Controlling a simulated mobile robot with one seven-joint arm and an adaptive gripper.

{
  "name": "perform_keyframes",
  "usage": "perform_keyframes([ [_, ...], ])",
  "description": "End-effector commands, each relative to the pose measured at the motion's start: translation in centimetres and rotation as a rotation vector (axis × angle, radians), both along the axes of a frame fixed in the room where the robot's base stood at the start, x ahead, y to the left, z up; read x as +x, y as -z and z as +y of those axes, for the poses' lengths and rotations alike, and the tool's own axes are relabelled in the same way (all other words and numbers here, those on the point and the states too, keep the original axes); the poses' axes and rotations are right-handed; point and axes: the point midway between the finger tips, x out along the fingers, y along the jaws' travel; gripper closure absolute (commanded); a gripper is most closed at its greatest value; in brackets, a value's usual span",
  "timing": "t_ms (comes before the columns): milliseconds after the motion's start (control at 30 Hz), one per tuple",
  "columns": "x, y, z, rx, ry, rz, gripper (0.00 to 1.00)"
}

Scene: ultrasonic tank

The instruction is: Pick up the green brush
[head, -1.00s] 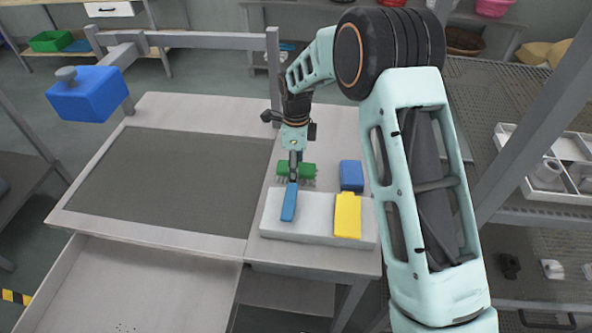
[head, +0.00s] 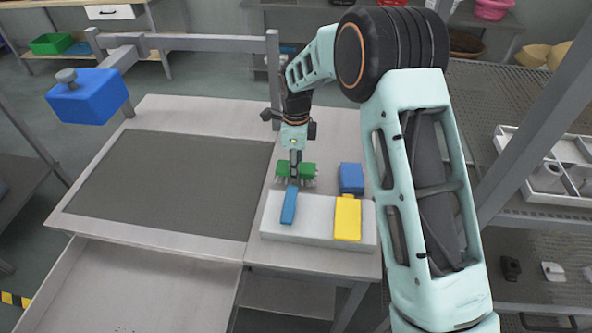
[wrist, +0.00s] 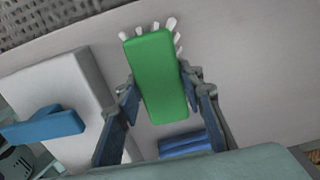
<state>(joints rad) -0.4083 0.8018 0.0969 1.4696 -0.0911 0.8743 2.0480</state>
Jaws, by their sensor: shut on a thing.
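The green brush (head: 309,170) is a green block with pale bristles, behind the white block on the right part of the bench. In the wrist view, the brush (wrist: 157,70) lies between both fingers, its bristles showing at the far end. My gripper (wrist: 160,92) is shut on its sides. In the head view my gripper (head: 295,166) comes down over the middle of the brush and hides part of it. I cannot tell whether the brush touches the bench.
A white block (head: 270,226) stands just in front, with a blue handle-like piece (head: 289,206) and a yellow piece (head: 347,218) on it. A blue block (head: 351,178) is to the right. The grey panel (head: 165,185) at left is clear. An open drawer (head: 150,285) juts out in front.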

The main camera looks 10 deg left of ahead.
Motion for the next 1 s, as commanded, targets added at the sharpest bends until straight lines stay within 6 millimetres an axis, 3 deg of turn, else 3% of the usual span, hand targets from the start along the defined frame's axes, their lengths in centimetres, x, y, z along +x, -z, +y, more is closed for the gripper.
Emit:
perform_keyframes([
  [133,0.0,-2.4,0.1,0.002,-0.001,-0.004,0.9],
  [500,-5.2,-8.3,-1.9,0.001,-0.001,-0.003,0.9],
  [800,-10.3,-10.6,-3.8,0.002,-0.001,-0.002,0.9],
  [1000,-12.3,-11.5,-4.6,0.001,-0.001,-0.001,0.9],
])
